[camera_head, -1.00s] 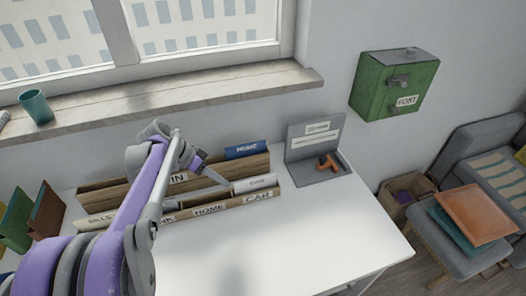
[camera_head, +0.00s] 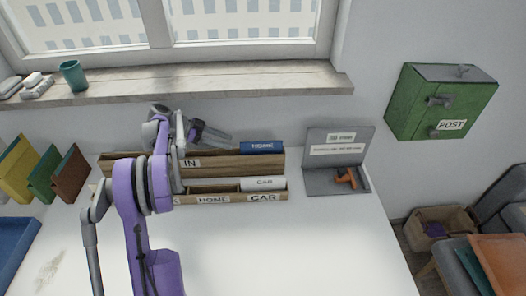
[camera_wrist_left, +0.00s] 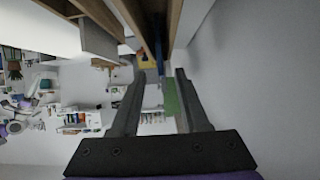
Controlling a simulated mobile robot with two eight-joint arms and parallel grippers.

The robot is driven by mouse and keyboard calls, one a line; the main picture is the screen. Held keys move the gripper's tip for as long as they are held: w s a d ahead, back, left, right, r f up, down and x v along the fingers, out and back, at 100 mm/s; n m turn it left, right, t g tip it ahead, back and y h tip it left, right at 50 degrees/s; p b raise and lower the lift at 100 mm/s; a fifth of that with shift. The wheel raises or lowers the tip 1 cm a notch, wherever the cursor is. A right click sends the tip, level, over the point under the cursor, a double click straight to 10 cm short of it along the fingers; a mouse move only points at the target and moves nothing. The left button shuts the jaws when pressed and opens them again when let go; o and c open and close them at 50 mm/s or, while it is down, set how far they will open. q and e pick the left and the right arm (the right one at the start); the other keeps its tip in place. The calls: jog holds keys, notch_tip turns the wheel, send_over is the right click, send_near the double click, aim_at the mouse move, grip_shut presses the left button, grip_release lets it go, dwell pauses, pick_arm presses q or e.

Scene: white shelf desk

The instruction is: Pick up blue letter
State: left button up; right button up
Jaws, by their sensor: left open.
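The blue letter (camera_head: 262,147), with a white "HOME" mark, stands upright in the back wooden holder (camera_head: 230,165) labelled "IN", at its right end. My left gripper (camera_head: 218,137) is over the back of that holder, to the left of the letter, and its fingers point right towards it. In the left wrist view my left gripper (camera_wrist_left: 160,76) is open, with nothing visibly held. A thin blue edge (camera_wrist_left: 160,62), seemingly the letter, shows beyond and between the fingertips. My right gripper is not in view.
A front wooden sorter (camera_head: 238,199) has "HOME" and "CAR" slots, with a white letter (camera_head: 264,183) in it. A grey stand (camera_head: 335,160) with an orange-handled tool is at right. A green post box (camera_head: 440,100) hangs on the wall.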

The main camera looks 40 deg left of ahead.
pick_arm(q)
send_near(261, 144)
jog(key=x, duration=0.4)
jog(key=shift+w+f+p, duration=0.3)
jog(key=shift+f, duration=0.1)
jog(key=x, duration=0.5)
jog(key=shift+w+d, duration=0.25)
grip_shut()
